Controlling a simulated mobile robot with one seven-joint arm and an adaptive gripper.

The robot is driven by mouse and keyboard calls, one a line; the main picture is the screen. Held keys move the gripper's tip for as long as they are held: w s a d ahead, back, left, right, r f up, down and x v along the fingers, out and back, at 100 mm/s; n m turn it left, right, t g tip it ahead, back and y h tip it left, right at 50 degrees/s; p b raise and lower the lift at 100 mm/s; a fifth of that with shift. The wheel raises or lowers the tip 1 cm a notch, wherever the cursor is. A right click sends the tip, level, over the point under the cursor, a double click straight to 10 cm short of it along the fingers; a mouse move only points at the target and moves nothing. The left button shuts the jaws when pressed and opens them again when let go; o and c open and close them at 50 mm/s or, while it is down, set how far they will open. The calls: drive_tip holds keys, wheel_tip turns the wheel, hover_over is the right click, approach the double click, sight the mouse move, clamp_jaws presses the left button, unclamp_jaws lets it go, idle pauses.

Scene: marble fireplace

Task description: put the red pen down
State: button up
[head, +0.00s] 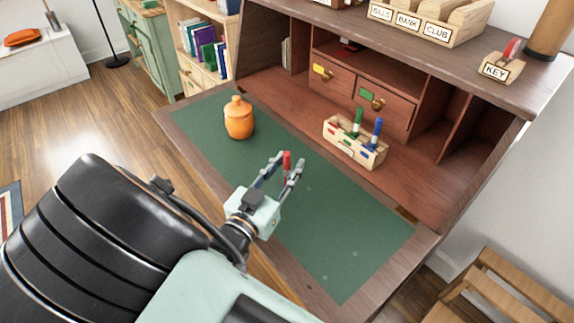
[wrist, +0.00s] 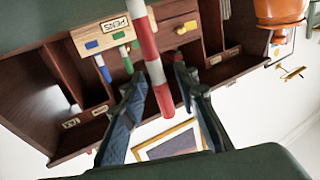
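The red pen (head: 287,162) is upright between the two fingers of my gripper (head: 290,160), over the green desk mat (head: 330,235). In the wrist view the pen (wrist: 150,62) shows red and white bands and runs up out of the frame, so its lower end is hidden. The fingers of my gripper (wrist: 158,72) stand apart on either side of the pen. A gap shows between the pen and the right finger; contact on the left side is unclear. Whether the pen touches the mat cannot be told.
A wooden pen box (head: 345,149) with a green and a blue pen stands behind the gripper, labelled PENS in the wrist view (wrist: 88,42). An orange jar (head: 239,118) stands at the mat's left. The mat's front right is clear. Drawers and compartments rise behind.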

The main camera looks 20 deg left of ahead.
drive_tip(key=shift+r, duration=0.15)
drive_tip(key=shift+s+a, duration=0.1)
drive_tip(key=shift+s, duration=0.2)
drive_tip(key=s, duration=0.3)
drive_tip(key=s+p, duration=0.1)
drive_tip(key=s, duration=0.3)
drive_tip(key=s+a, duration=0.1)
drive_tip(key=s, duration=0.3)
drive_tip(key=shift+s, duration=0.2)
